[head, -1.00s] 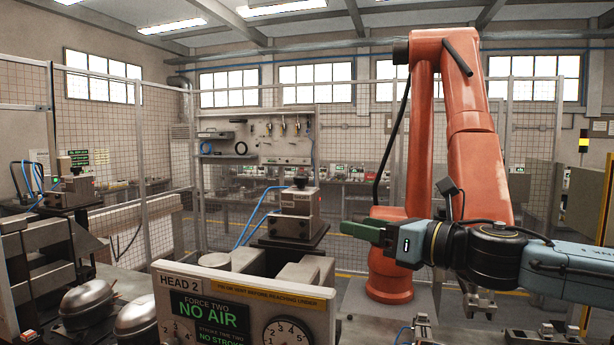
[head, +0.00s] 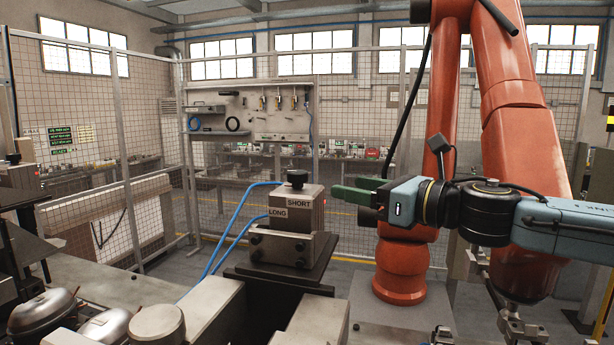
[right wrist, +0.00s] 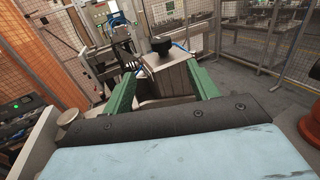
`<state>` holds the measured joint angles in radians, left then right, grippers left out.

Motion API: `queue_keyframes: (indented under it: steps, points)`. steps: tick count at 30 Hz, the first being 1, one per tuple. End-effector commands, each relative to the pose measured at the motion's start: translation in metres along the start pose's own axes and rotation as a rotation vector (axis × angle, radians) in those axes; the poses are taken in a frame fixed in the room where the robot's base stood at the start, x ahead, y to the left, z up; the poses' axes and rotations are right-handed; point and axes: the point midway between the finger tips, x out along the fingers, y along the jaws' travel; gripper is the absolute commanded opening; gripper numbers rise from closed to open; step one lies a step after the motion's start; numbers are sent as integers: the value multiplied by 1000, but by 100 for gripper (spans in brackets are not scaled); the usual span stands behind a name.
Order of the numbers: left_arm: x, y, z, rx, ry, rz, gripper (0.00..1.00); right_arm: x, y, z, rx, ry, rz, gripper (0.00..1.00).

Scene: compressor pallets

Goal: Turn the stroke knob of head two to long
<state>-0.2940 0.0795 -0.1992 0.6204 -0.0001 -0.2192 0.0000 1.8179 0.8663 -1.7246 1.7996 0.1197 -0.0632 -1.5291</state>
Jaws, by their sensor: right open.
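The stroke knob (head: 297,178) is a small black knob on top of a grey metal block (head: 297,212) marked LONG and SHORT. Which label the knob points to is too small to tell. In the right wrist view the knob (right wrist: 162,46) stands beyond and between my fingertips, apart from them. My right gripper (head: 347,194) has green fingers and is open and empty. In the head view it lies just right of the block, slightly below the knob's height. In the right wrist view my right gripper (right wrist: 160,70) shows both fingers spread. My left gripper is out of view.
Blue hoses (head: 233,240) run to the block's left side. Rounded metal compressors (head: 45,312) stand at the lower left. A large orange robot arm (head: 515,110) rises behind my right arm. A mesh fence (head: 345,130) closes off the back.

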Motion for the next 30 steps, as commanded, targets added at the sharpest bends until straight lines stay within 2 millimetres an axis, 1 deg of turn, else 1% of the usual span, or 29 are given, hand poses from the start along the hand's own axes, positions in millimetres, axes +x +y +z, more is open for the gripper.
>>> queue_keyframes:
  steps: [1,3,6,8,12,15,17,21,30]
  points:
    - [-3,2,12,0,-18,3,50,11,1,-1,3,3,2,59]
    - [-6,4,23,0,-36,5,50,26,1,0,2,2,2,59]
    - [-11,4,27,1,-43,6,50,47,1,0,3,2,2,59]
    - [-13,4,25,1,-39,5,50,59,1,0,4,1,2,59]
    - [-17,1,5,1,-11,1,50,84,1,0,5,1,1,59]
    - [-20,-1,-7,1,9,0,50,97,1,1,3,0,2,59]
    - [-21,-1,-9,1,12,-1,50,102,0,0,3,0,0,59]
    - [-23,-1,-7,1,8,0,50,110,0,0,2,0,0,59]
    - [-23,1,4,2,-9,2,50,112,0,-1,2,-1,0,59]
